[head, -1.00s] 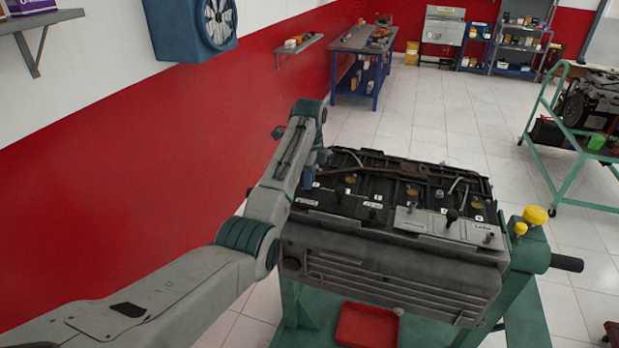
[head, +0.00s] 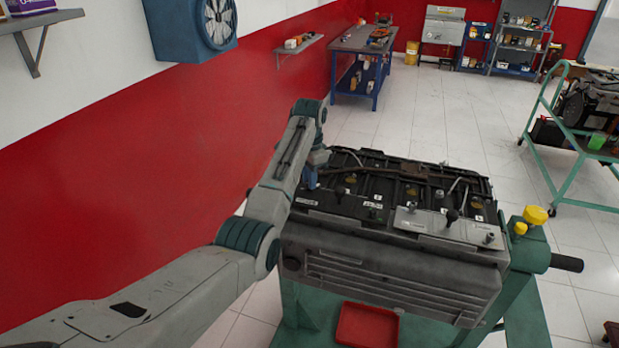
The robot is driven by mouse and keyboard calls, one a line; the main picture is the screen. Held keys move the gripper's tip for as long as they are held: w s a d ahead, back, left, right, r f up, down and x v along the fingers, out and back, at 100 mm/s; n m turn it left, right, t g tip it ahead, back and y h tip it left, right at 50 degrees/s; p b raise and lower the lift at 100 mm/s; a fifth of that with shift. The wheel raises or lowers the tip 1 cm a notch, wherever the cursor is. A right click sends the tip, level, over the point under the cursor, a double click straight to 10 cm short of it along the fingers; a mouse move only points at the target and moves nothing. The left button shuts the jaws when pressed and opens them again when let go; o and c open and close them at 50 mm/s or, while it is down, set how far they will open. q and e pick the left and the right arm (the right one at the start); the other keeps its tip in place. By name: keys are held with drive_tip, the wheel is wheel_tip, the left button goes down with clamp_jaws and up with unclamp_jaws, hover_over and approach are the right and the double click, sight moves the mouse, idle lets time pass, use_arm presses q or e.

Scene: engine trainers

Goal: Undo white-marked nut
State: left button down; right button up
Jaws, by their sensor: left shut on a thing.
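The engine trainer (head: 390,275) is a grey and black engine block on a green stand (head: 520,275). I cannot tell which nut bears the white mark. My right gripper does not show.
A red tray (head: 367,325) sits on the stand's base below the engine. A yellow knob (head: 535,215) and a dark handle stick out at the right. A green trolley (head: 575,150) stands further right. The floor behind the engine is clear.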

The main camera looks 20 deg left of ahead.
use_arm(q)
drive_tip(key=n, duration=1.2)
drive_tip(key=shift+n, duration=0.4)
drive_tip(key=n, duration=1.1)
drive_tip(key=shift+n, duration=0.3)
drive_tip(key=c, duration=1.3)
unclamp_jaws()
drive_tip(key=shift+c, duration=0.2)
